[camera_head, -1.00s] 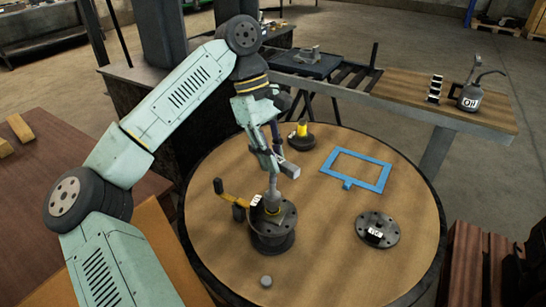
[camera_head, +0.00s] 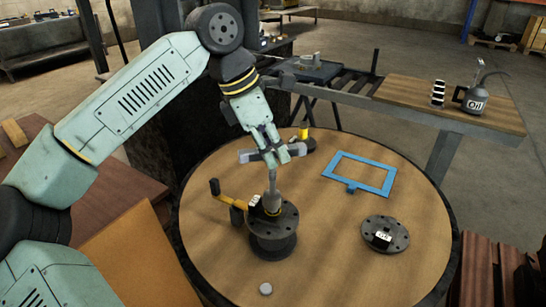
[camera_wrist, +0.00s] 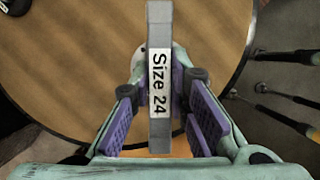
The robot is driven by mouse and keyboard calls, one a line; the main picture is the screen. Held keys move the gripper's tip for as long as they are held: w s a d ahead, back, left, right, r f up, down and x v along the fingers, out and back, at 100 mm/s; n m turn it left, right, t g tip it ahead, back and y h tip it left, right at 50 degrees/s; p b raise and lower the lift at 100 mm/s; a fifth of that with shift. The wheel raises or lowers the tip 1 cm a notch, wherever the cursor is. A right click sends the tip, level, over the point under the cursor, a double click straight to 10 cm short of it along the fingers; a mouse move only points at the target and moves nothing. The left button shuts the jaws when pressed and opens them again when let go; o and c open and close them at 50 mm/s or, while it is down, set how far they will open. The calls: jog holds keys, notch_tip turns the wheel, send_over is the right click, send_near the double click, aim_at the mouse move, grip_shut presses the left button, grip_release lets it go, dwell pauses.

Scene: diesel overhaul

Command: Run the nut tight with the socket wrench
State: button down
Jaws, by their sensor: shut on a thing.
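The socket wrench (camera_head: 271,180) is grey with a T-shaped top bar and stands roughly upright. Its grey bar, marked "Size 24" (camera_wrist: 159,25), runs between my fingers in the wrist view. My gripper (camera_head: 276,150) is shut on this bar from above. The wrench's lower end is at the top of a dark round flanged part (camera_head: 272,243) on the round table. The nut is hidden by the socket end, so I cannot tell how it sits.
A yellow crank arm (camera_head: 232,202) with a black knob sticks out left of the flanged part. A loose flange disc (camera_head: 385,233), a blue frame (camera_head: 360,172) and a small grey piece (camera_head: 265,288) lie on the round wooden table (camera_head: 330,245). An oil can (camera_head: 474,100) stands on a side bench.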

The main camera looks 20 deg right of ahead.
jog(key=n+t+b, duration=0.1)
jog(key=n+b, duration=0.1)
jog(key=n, duration=0.1)
jog(key=n+t+b, duration=0.1)
jog(key=n+b, duration=0.1)
jog(key=n, duration=0.2)
jog(key=shift+f+t+y, duration=0.1)
jog(key=shift+t+y, duration=0.2)
jog(key=shift+t, duration=0.1)
jog(key=n+t+y+b, duration=0.1)
jog(key=n+b, duration=0.1)
jog(key=n, duration=0.3)
jog(key=shift+b, duration=0.4)
jog(key=shift+r+n+p, duration=0.2)
jog(key=shift+n+p, duration=0.2)
jog(key=n+t+y+p, duration=0.1)
jog(key=n, duration=0.3)
jog(key=shift+n+y, duration=0.3)
jog(key=shift+y, duration=0.1)
jog(key=n+y+p, duration=0.1)
jog(key=n, duration=0.2)
jog(key=shift+n+y, duration=0.3)
jog(key=shift+n, duration=0.1)
jog(key=shift+f, duration=0.2)
